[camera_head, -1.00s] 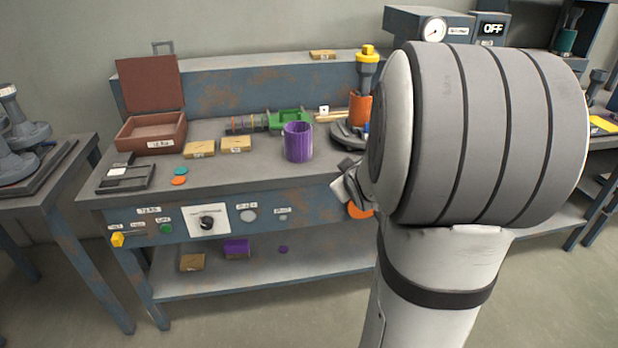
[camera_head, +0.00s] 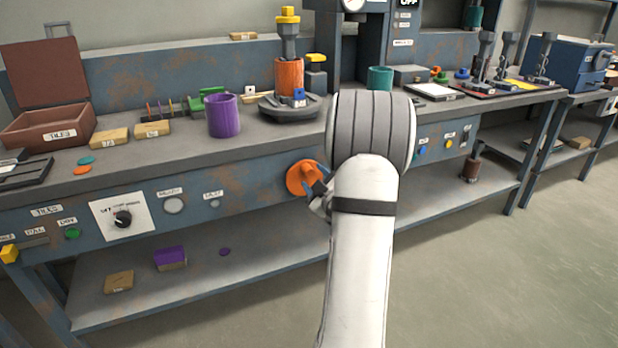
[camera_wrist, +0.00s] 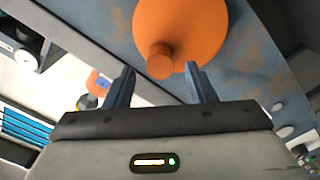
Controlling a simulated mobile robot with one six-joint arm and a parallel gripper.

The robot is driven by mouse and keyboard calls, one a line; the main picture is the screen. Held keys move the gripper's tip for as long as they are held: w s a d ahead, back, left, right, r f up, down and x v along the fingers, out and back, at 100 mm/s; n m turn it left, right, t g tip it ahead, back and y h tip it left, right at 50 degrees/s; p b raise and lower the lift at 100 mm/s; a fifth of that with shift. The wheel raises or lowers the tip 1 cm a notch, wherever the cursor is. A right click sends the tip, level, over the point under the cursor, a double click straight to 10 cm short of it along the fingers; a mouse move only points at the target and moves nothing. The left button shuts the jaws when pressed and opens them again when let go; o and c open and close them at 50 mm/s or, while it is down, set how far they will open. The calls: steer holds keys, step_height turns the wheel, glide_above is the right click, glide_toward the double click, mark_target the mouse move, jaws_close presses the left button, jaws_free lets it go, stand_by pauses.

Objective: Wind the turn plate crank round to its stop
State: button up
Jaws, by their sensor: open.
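The turn plate crank is an orange disc (camera_head: 301,178) with a short peg on the front panel of the bench. In the wrist view the crank disc (camera_wrist: 182,22) fills the top middle, and its orange knob (camera_wrist: 160,62) sticks out toward me. My gripper (camera_wrist: 164,75) is open, with the knob between or just beyond its two fingertips; I cannot tell if they touch it. In the head view my gripper (camera_head: 318,192) is at the disc's right side, partly hidden by my arm. The turn plate (camera_head: 290,107) on the bench carries an orange cylinder (camera_head: 289,75).
A purple cup (camera_head: 222,115) and a teal cup (camera_head: 380,78) stand on the bench top. The front panel also has a dial (camera_head: 122,219) and several buttons. A lower shelf (camera_head: 255,262) runs beneath. The floor at right is clear.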

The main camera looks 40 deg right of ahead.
mark_target(310, 174)
steer(key=shift+x, duration=1.95)
steer(key=c, duration=0.9)
steer(key=shift+a, duration=0.2)
steer(key=shift+c, duration=0.4)
steer(key=shift+d, duration=0.15)
